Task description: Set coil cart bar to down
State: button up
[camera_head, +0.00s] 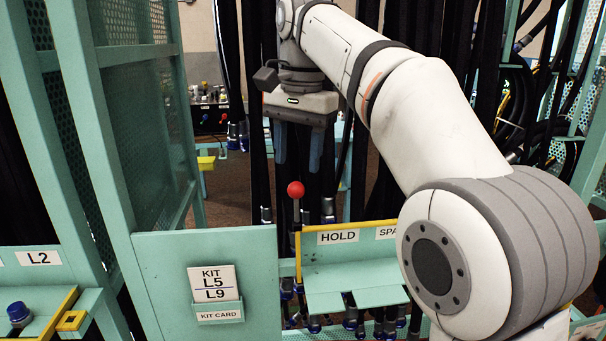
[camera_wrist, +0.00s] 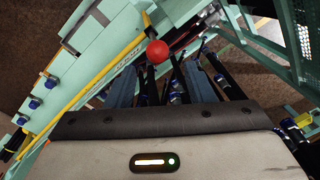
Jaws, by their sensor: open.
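A lever with a red ball knob (camera_head: 296,190) stands upright beside the HOLD shelf in the head view. Nothing in view is labelled coil cart bar, and I cannot tell whether this lever is it. My gripper (camera_head: 298,152) points down above the knob, with its two blue fingers apart and nothing visible between them. In the wrist view the red knob (camera_wrist: 157,51) shows beyond the fingers of my gripper (camera_wrist: 163,82); they do not appear to touch it. The lower end of the lever is partly hidden.
The teal HOLD shelf (camera_head: 350,278) has yellow edges and lies right of the lever. A teal panel with a kit card (camera_head: 213,284) stands to the left. Black hoses (camera_head: 258,120) hang behind my gripper. A teal mesh frame (camera_head: 140,130) stands at left.

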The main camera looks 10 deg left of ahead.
aim_at(296, 190)
jog(key=shift+s+a+f, duration=0.1)
jog(key=shift+s+f, duration=0.1)
jog(key=shift+f, duration=0.15)
notch_tip(296, 190, down, 6)
jog(key=shift+f+b, duration=0.25)
jog(key=shift+b, duration=0.2)
grip_shut()
